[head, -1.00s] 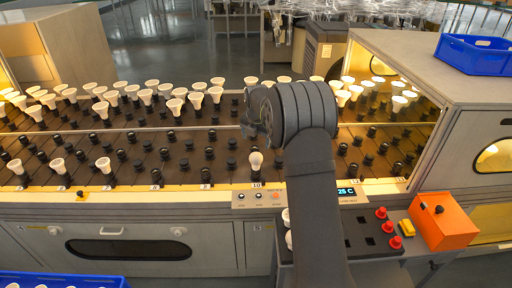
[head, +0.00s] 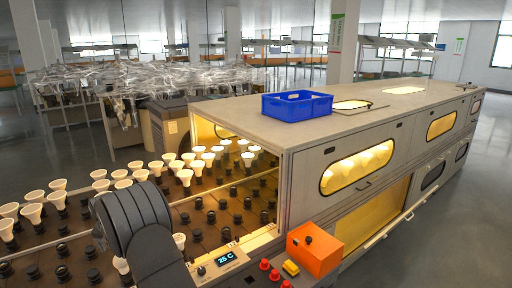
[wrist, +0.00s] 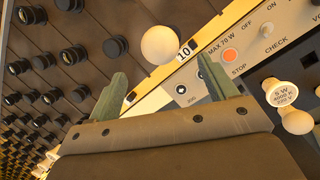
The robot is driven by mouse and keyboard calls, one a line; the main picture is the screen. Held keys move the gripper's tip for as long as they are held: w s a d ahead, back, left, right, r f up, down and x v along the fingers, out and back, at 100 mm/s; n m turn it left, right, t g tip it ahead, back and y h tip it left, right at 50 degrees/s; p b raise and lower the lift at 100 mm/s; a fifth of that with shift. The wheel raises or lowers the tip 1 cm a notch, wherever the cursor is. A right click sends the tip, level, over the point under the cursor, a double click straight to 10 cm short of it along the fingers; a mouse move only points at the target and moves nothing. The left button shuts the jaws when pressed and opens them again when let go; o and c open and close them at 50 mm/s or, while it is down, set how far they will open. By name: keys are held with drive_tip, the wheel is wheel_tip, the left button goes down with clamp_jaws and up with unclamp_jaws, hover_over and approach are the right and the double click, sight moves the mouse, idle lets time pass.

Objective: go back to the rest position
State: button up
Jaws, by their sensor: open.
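My gripper (wrist: 162,95) shows in the wrist view with its two greenish fingers apart and nothing between them. A white bulb (wrist: 160,45) stands just beyond the fingertips, beside the label 10 at the rack's front edge. It is apart from the fingers. In the head view my dark arm is at the lower left and hides part of the rack (head: 205,255); the fingertips cannot be made out there.
Rows of black sockets fill the rack, several with white bulbs (head: 185,176). A control panel (wrist: 245,50) borders it. An orange box (head: 315,250), the oven cabinet (head: 300,150) and a blue crate (head: 297,104) stand right.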

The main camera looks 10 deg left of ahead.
drive_tip(key=x, duration=1.1)
drive_tip(key=shift+r, duration=0.25)
